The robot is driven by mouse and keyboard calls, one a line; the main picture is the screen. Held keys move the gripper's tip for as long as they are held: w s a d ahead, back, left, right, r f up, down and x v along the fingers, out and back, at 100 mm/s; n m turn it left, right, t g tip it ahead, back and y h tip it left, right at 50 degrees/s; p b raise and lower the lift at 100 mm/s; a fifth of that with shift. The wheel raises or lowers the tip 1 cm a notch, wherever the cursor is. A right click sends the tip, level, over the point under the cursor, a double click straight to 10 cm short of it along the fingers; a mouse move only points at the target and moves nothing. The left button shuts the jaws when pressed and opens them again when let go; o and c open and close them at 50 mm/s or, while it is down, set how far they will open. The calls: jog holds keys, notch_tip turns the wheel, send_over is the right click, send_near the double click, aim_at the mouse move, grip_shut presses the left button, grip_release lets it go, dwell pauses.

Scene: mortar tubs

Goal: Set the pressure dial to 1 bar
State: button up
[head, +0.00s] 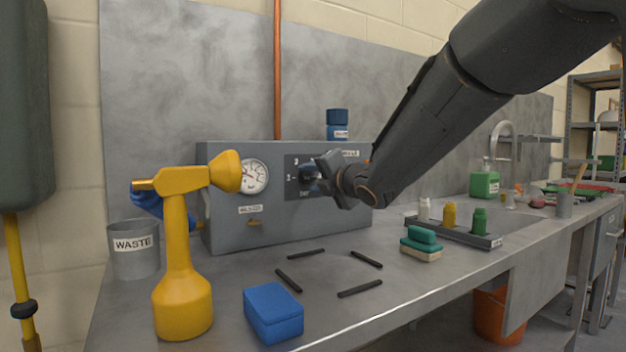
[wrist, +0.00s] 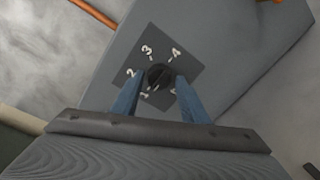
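The pressure dial is a dark round knob (wrist: 159,76) on a dark square plate (wrist: 192,68) with white numbers. In the wrist view, 3 and 4 are at the top, 2 is at the left and 1 is lower left, partly hidden by a finger. Which mark the knob points at is too dark to tell. My gripper (wrist: 160,82) has its two blue fingers apart, one on each side of the knob, with small gaps seeming to show.
A white gauge (head: 253,176) is left of the dial. A yellow bottle-like tool (head: 178,270) and a waste bin (head: 134,262) stand at the left. A blue block (head: 273,316), several black bars and a green sponge (head: 421,243) lie on the counter.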

jog(key=shift+o, duration=0.8)
jog(key=v, duration=0.7)
jog(key=shift+s+d+p, duration=0.25)
jog(key=shift+s+p, duration=0.05)
jog(key=shift+s, duration=0.05)
jog(key=shift+r, duration=0.1)
